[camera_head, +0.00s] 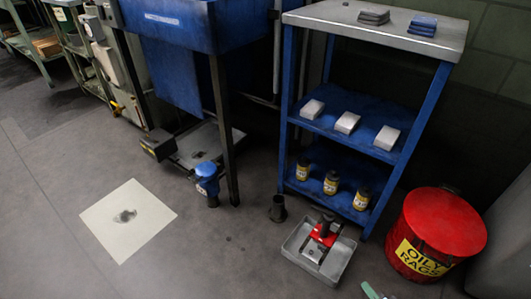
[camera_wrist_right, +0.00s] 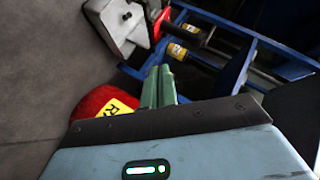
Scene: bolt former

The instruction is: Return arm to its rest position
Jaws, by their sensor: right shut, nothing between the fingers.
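My right gripper (camera_head: 372,290) shows only as a green tip at the bottom edge of the head view, right of the grey tray. In the right wrist view its two green fingers (camera_wrist_right: 160,86) lie side by side, shut and empty. They touch nothing that I can see. Most of the right arm is out of the head view. My left gripper and arm are in neither view.
A grey tray (camera_head: 293,244) with a red and black tool (camera_head: 325,234) lies on the floor. A red oily-rags bin (camera_head: 449,222) stands right of it. A blue shelf (camera_head: 417,112) stands behind. A white floor sheet (camera_head: 105,232) lies left. The front middle floor is clear.

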